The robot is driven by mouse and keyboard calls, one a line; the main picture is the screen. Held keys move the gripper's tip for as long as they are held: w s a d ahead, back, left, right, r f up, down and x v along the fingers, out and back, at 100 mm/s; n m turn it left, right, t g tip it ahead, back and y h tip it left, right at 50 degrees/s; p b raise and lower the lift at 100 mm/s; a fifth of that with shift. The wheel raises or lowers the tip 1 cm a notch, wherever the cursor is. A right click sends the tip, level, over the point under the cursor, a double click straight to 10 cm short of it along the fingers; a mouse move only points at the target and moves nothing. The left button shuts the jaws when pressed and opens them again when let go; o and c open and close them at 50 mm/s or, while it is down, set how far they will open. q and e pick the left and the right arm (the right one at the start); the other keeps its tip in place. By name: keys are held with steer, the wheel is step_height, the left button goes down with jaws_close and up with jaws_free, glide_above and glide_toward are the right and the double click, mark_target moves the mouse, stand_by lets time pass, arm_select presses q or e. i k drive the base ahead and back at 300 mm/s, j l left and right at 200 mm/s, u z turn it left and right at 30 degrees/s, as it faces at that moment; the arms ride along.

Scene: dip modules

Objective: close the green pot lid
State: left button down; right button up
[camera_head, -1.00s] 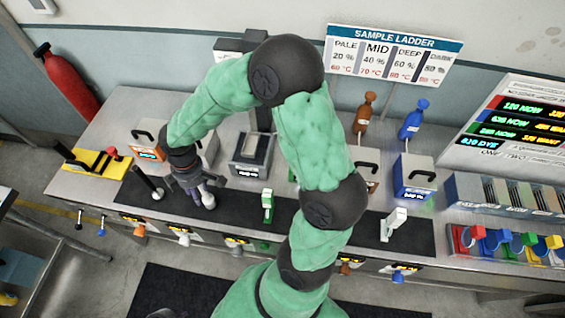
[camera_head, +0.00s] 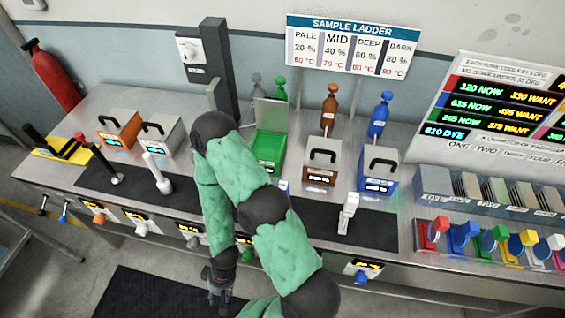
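The green pot (camera_head: 268,150) stands on the bench, with its green inside showing. Its lid (camera_head: 271,114) stands raised at the back edge, so the pot is open. My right arm crosses the bench just left of and in front of the pot. My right gripper (camera_head: 221,293) hangs low in front of the bench, well away from the pot. It is small and dark, and I cannot tell if its fingers are open. My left gripper is not in view.
Orange (camera_head: 120,128) and white (camera_head: 160,135) pots stand to the left, brown (camera_head: 322,160) and blue (camera_head: 378,170) pots to the right, all with lids down. Bottles and a dark post (camera_head: 218,65) stand behind. Levers stand on the black strip in front.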

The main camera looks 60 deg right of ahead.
mark_target(271, 113)
steer(key=k+z, duration=0.1)
steer(key=z, duration=0.25)
steer(key=k+z, duration=0.15)
steer(key=z, duration=0.25)
steer(key=k+l+z, duration=0.1)
steer(key=z, duration=0.25)
steer(key=j+z, duration=0.75)
steer(key=j, duration=0.2)
steer(key=j+z, duration=0.4)
steer(key=j, duration=0.1)
